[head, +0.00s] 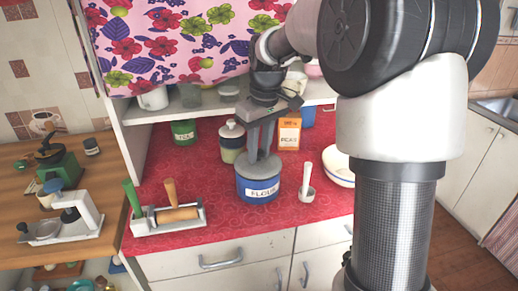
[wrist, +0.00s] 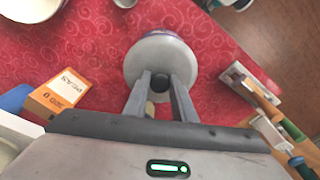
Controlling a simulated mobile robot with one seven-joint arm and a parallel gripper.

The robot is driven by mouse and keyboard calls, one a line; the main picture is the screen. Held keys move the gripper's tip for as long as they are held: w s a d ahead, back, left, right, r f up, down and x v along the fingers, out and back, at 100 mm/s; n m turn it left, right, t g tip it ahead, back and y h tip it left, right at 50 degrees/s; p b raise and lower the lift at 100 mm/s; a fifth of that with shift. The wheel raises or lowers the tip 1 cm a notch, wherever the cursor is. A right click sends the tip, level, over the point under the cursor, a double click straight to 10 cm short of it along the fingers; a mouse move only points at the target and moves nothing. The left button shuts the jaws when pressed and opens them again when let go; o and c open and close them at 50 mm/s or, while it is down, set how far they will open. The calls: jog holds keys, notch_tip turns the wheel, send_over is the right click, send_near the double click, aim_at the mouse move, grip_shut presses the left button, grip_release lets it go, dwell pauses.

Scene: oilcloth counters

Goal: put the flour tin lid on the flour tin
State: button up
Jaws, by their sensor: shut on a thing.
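The flour tin (head: 259,191) is blue with a white FLOUR label and stands upright on the red counter. The flour tin lid (head: 248,168) is a grey disc over the tin's top; I cannot tell whether it rests on the rim or hovers just above. My gripper (head: 259,156) points down and is shut on the lid's knob. A thin strip of the tin's blue side (wrist: 180,36) shows past the lid's far edge.
A rolling pin rack (head: 168,217) lies left. A lidded jar (head: 231,143), a green tin (head: 184,132) and an orange box (head: 289,132) stand behind, beneath a shelf.

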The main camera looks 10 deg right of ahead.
jog(key=shift+f, duration=0.3)
jog(key=o, duration=1.2)
jog(key=shift+c, duration=0.2)
